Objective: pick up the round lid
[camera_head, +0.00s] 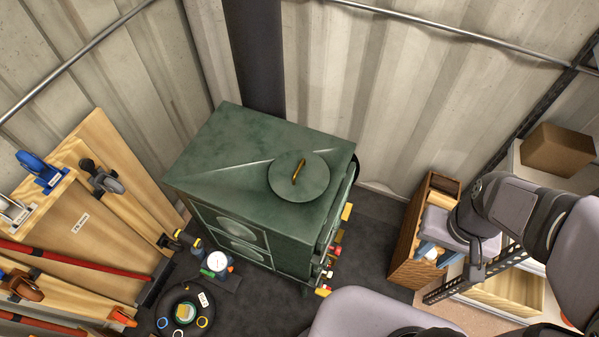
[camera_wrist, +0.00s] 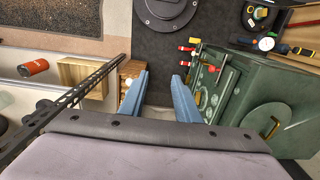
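The round lid (camera_head: 312,182) is a green disc with a brass-coloured bar handle (camera_head: 298,171). It lies flat on the top of the green stove-like cabinet (camera_head: 225,140), towards its right side. In the wrist view the lid (camera_wrist: 262,118) shows at the right, off to the side of my fingers. My gripper (camera_wrist: 161,76) has two blue fingers spread apart with nothing between them. In the head view my gripper (camera_head: 430,250) is to the right of the cabinet, over a wooden box, well apart from the lid. Its fingers are partly hidden there by my wrist.
A dark pipe (camera_head: 253,55) rises behind the cabinet. Red and yellow knobs (camera_head: 324,290) stick out on its right side. The wooden box (camera_head: 404,250) and shelving (camera_head: 500,290) stand at the right. Tool boards (camera_head: 85,225) lean at the left. The space above the lid looks clear.

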